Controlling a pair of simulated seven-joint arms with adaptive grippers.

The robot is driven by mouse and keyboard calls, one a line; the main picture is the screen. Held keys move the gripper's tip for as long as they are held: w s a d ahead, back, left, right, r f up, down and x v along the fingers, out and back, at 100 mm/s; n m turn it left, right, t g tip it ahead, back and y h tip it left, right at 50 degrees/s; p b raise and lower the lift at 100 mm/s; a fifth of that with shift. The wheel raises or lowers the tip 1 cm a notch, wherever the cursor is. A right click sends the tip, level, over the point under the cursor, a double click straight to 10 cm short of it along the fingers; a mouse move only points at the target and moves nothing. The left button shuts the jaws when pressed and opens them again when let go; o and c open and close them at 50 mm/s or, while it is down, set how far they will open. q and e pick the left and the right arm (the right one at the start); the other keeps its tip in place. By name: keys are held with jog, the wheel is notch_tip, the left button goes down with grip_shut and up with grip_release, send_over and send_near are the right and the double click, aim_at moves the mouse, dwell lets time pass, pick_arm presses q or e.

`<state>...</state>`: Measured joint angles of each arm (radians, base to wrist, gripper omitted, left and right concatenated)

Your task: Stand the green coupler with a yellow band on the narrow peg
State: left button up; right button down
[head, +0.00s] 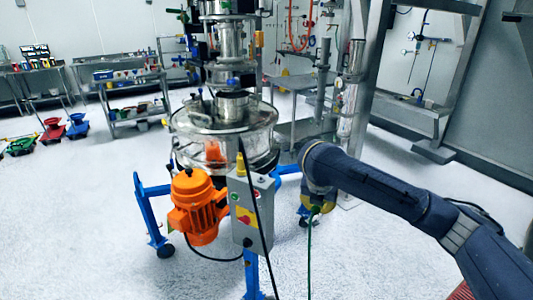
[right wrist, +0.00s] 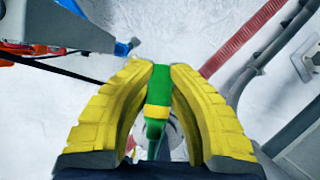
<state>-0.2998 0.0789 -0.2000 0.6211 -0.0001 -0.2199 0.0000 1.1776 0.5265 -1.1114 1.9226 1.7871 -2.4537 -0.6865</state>
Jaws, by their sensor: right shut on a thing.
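The green coupler with a yellow band (right wrist: 158,80) is between the two yellow ribbed fingers of my right gripper (right wrist: 162,68) in the right wrist view. The fingers are shut on its sides near their tips, and the yellow band shows below the green end. In the head view my right gripper (head: 317,200) is right of the grey control box, with only a small green bit of the coupler (head: 316,210) showing. The narrow peg cannot be made out in either view. My left gripper is out of view.
The sifter's steel and glass drum (head: 215,125) stands on a blue wheeled frame (head: 147,210) with an orange motor (head: 197,207) and grey control box (head: 252,212). A steel frame (head: 365,85) stands behind my right arm. The white floor (head: 80,230) is clear at front left.

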jog(key=w+a+r+m+g+y, duration=0.45)
jog(key=w+a+m, duration=0.25)
jog(key=w+m, duration=0.2)
notch_tip(320, 180, up, 4)
jog(key=r+m+t+y, duration=0.1)
jog(key=m+t+y, duration=0.2)
jog(key=m+y, duration=0.35)
send_over(262, 177)
jog(key=shift+m+h, duration=0.3)
jog(key=shift+m, duration=0.15)
jog(key=shift+f, duration=3.7)
jog(key=shift+w+f, duration=0.1)
jog(key=shift+f, duration=0.7)
jog(key=c, duration=1.3)
grip_release()
jog(key=shift+c, duration=0.2)
jog(key=shift+d, duration=0.1)
